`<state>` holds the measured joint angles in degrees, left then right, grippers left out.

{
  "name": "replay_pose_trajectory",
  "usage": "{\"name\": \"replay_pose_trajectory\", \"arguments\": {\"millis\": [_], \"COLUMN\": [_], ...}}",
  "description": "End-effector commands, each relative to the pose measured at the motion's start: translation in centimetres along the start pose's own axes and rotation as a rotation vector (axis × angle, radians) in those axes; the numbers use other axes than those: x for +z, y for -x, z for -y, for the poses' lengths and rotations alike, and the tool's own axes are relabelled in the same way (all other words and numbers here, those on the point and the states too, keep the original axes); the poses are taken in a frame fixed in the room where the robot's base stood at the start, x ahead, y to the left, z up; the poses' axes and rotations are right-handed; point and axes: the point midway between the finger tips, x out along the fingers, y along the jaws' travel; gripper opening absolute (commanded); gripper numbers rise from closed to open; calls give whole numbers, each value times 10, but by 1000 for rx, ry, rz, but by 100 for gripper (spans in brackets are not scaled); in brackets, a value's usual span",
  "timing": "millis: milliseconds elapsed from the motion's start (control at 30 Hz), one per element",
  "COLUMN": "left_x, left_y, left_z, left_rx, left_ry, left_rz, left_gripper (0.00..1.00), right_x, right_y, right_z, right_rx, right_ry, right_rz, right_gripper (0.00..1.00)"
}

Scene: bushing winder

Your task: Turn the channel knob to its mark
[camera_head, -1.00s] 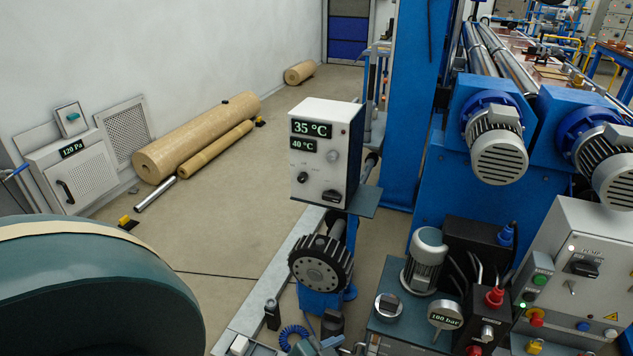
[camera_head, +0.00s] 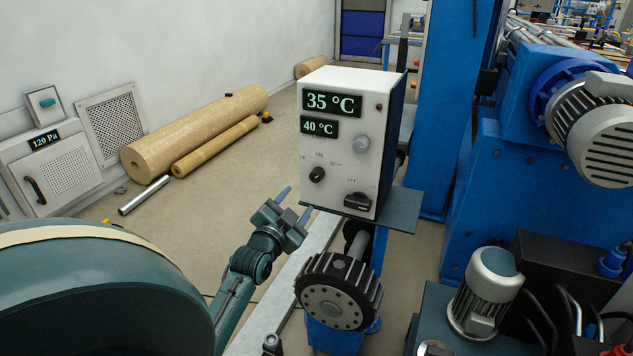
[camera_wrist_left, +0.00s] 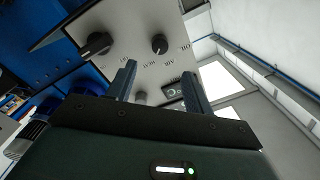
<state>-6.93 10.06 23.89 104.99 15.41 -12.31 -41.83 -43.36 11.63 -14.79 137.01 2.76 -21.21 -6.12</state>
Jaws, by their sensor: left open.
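A white control box (camera_head: 334,150) with two green displays stands ahead. A larger black knob (camera_head: 357,201) sits at the lower right of the face. My left gripper (camera_head: 294,204) is open and empty, below and left of the box, apart from the small knob. In the left wrist view its fingers (camera_wrist_left: 158,72) point toward the panel. My right gripper is not in view.
A black toothed wheel (camera_head: 338,291) stands below the box, and a grey shelf edge (camera_head: 401,212) juts out at its right. Blue machinery with motors (camera_head: 598,125) is at the right.

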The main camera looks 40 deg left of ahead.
Motion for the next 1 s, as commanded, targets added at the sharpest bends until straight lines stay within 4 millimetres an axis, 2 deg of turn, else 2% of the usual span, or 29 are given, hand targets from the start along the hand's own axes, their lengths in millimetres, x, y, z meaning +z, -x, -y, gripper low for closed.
{"name": "replay_pose_trajectory", "arguments": {"millis": [300,500,700,1000], "left_x": [0,0,0,0], "left_y": [-67,-100,-114,-116], "left_z": [-1,-1,-1,0], "left_rx": [-1,0,1,2], "left_ry": [1,2,0,0], "left_rz": [-2,-1,-1,0], "left_gripper": [52,52,52,52], "right_x": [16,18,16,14], "right_y": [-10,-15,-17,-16], "right_z": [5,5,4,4], "right_rx": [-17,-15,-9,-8], "right_ry": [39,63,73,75], "right_rz": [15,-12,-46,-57], "right_gripper": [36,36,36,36]}}
